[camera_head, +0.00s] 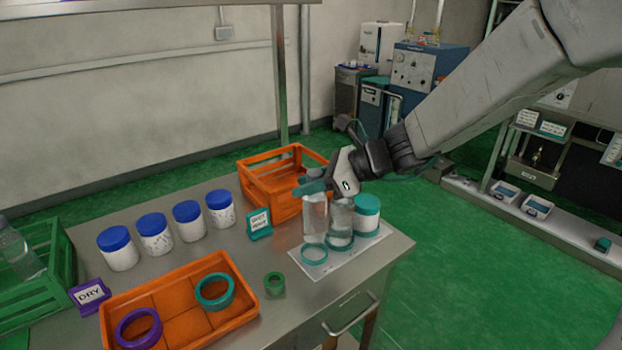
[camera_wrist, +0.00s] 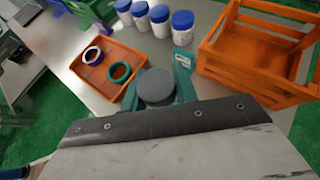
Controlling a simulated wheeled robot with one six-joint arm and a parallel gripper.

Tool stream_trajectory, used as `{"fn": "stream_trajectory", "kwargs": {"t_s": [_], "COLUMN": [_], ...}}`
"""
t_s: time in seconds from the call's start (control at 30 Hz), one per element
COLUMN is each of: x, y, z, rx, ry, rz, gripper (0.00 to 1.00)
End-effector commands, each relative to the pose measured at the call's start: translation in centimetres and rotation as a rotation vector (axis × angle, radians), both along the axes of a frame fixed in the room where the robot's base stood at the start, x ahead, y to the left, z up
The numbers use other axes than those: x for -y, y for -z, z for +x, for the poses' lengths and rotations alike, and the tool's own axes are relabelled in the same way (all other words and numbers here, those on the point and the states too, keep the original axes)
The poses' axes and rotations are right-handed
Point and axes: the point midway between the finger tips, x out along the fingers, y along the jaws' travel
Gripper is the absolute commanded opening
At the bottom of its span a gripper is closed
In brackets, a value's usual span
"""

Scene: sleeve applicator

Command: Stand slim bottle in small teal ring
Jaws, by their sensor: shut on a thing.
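My gripper (camera_head: 314,187) is shut on a slim clear bottle (camera_head: 315,217), held upright near its top. Its grey cap (camera_wrist: 156,86) shows between the teal fingers in the wrist view. A teal ring (camera_head: 314,262) lies on a white sheet, just below the held bottle in the head view. The bottle's bottom shows at the ring's far rim; I cannot tell whether it is above or behind it. To the right, a second clear bottle (camera_head: 341,218) stands upright with another teal ring (camera_head: 341,246) around its base. A larger teal ring (camera_head: 214,304) lies in the orange tray.
A teal-lidded white jar (camera_head: 366,217) stands close right of the bottles. An orange crate (camera_head: 270,204) is behind, with a teal sign (camera_head: 260,224) nearby. The orange tray (camera_head: 175,345) holds a purple ring (camera_head: 138,343). A small green ring (camera_head: 274,290) lies on the table.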

Motion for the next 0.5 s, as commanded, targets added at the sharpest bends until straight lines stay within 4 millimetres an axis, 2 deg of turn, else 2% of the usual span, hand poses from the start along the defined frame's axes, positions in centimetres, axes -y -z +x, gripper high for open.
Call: {"fn": "stream_trajectory", "kwargs": {"t_s": [0.5], "x": [0.0], "y": [2.1], "z": [0.0], "rx": [-0.002], "ry": [0.001], "rz": [0.000], "gripper": [0.00]}}
